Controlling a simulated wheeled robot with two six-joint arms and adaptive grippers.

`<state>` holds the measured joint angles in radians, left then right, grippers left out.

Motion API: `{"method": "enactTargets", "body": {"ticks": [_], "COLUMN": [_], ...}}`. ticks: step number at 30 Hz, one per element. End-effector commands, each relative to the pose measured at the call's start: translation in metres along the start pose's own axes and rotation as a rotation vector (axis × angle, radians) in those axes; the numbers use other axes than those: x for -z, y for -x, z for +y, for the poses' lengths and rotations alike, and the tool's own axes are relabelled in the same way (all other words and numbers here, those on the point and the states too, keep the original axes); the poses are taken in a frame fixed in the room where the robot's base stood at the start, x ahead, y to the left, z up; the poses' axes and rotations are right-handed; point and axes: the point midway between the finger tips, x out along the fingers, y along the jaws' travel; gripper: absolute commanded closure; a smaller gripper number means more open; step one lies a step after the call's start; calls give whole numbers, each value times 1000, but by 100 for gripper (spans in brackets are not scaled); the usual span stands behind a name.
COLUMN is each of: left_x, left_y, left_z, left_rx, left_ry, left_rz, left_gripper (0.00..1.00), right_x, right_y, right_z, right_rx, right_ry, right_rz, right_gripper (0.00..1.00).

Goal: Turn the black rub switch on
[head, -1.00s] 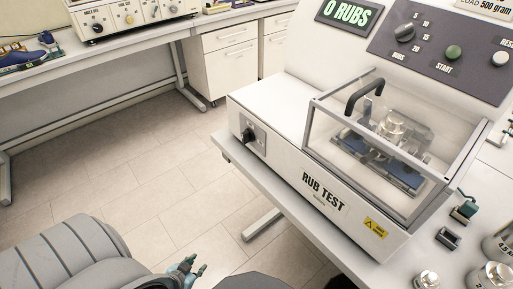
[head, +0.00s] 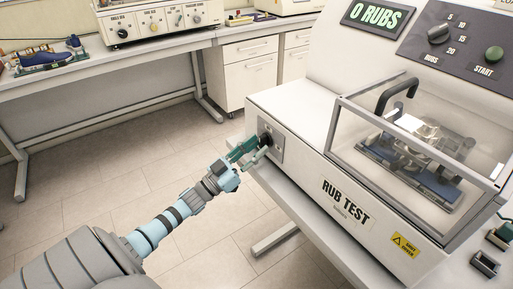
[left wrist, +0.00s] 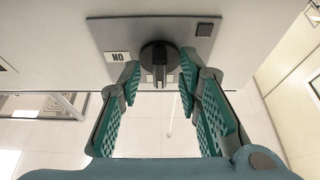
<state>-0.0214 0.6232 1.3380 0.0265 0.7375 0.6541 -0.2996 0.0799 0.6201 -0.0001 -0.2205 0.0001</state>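The black rub switch (head: 266,139) is a rotary knob on a grey plate (head: 277,150) at the left end of the white RUB TEST machine (head: 320,168). In the left wrist view the round knob (left wrist: 159,55) sits between my fingertips, its ridge pointing toward me. A white label (left wrist: 118,57) beside it reads ON upside down. My left gripper (head: 252,149) is at the switch; in the left wrist view the gripper (left wrist: 160,80) is open, one finger on each side of the knob with visible gaps. My right gripper is out of view.
The machine's display (head: 372,17) reads 0 RUBS. A clear cover with a black handle (head: 396,92) encloses the shoe fixture. A panel carries a dark dial (head: 438,34) and a green START button (head: 494,54). Open floor (head: 110,180) lies left of the machine.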

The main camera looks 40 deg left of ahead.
Motion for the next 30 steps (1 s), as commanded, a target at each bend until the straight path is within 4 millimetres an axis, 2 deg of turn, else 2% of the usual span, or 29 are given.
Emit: {"method": "enactTargets", "body": {"ticks": [3, 10, 15, 16, 30], "left_x": [0, 0, 0, 0, -1], "left_y": [-6, -7, -6, -6, -6], "left_z": [0, 0, 0, 0, -1], "left_rx": [2, 2, 1, 2, -20], "left_ry": [1, 1, 1, 1, -52], "left_rz": [-1, -2, -2, -2, 0], "left_gripper": [68, 70, 97, 100, 100], "right_x": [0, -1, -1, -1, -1], "right_y": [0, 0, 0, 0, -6], "right_z": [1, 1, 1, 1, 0], "right_rx": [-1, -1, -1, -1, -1], "right_ry": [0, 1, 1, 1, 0], "right_rz": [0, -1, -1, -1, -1], "right_gripper": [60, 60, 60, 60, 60]}}
